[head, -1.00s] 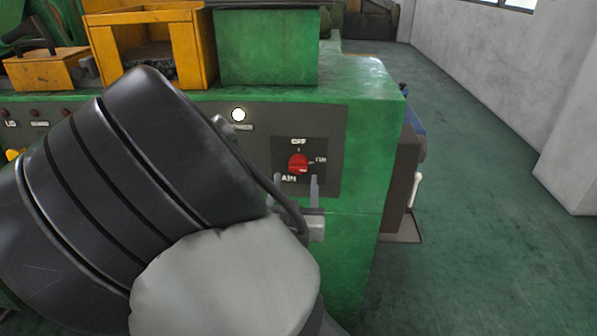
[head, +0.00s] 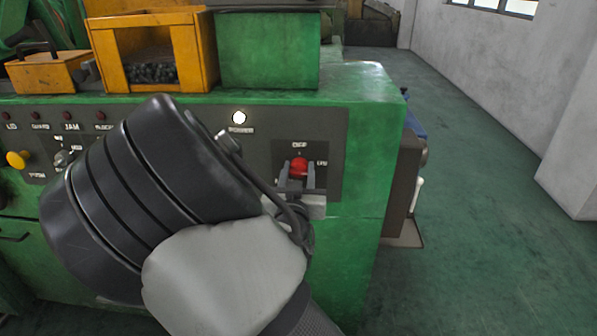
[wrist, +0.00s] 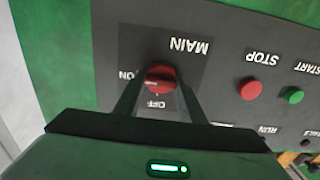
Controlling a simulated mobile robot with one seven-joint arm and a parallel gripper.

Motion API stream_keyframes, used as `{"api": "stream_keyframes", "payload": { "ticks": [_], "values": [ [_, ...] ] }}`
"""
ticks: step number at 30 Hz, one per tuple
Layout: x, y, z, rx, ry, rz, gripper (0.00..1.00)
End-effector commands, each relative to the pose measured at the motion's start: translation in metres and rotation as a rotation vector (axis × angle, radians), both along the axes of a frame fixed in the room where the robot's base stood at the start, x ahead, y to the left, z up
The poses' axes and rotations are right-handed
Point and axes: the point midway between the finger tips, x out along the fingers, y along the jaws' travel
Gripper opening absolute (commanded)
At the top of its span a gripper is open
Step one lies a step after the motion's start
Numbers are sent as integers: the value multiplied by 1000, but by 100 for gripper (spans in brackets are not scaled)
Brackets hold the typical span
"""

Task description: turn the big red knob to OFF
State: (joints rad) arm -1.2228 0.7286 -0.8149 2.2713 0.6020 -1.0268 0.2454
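The big red knob (head: 299,166) sits on a dark plate on the green machine's front panel. OFF is printed above it and ON to its right. In the wrist view the knob (wrist: 160,77) appears upside down, with OFF below, ON at left and MAIN above. I cannot clearly tell where its pointer stands. My gripper (head: 297,176) is at the knob, its two fingers pointing at the panel. In the wrist view my gripper (wrist: 160,88) is open, with one fingertip on each side of the knob. Whether either fingertip touches it is unclear.
A red STOP button (wrist: 251,88) and a green START button (wrist: 292,95) are near the knob. A lit white lamp (head: 239,118) is up and left of it. A yellow button (head: 17,159) is at far left. Open floor (head: 480,220) lies to the right.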

Motion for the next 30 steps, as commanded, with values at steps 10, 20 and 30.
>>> {"api": "stream_keyframes", "payload": {
  "ticks": [10,20,30],
  "values": [
    [0,0,1,-39,1,-1,14],
    [0,1,3,-253,9,-1,14],
    [0,3,2,-577,21,0,14]
  ]
}}
